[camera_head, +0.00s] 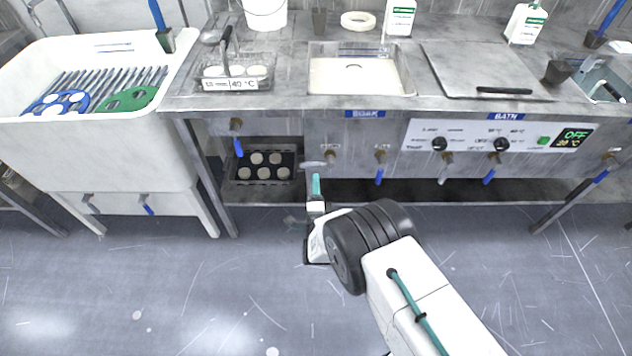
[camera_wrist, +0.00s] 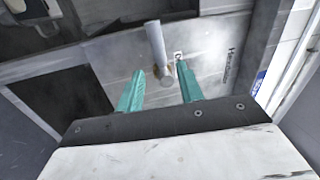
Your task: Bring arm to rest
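My gripper (camera_head: 313,190) is held in front of the steel bench, below its front edge, at the end of my white and dark arm. In the wrist view my gripper (camera_wrist: 163,88) shows two teal fingers spread apart, with nothing held between them. A grey tap-like handle (camera_wrist: 158,45) with a brass-coloured end appears beyond the gap between the fingers. I cannot tell how far away it is.
The steel bench (camera_head: 290,80) carries a soak basin (camera_head: 355,75), a wire basket (camera_head: 240,75) and a control panel (camera_head: 495,136). Blue-handled valves hang below it. A tray of round pieces (camera_head: 263,166) sits on the lower shelf. A white sink (camera_head: 100,155) stands left. The floor (camera_head: 130,290) is clear.

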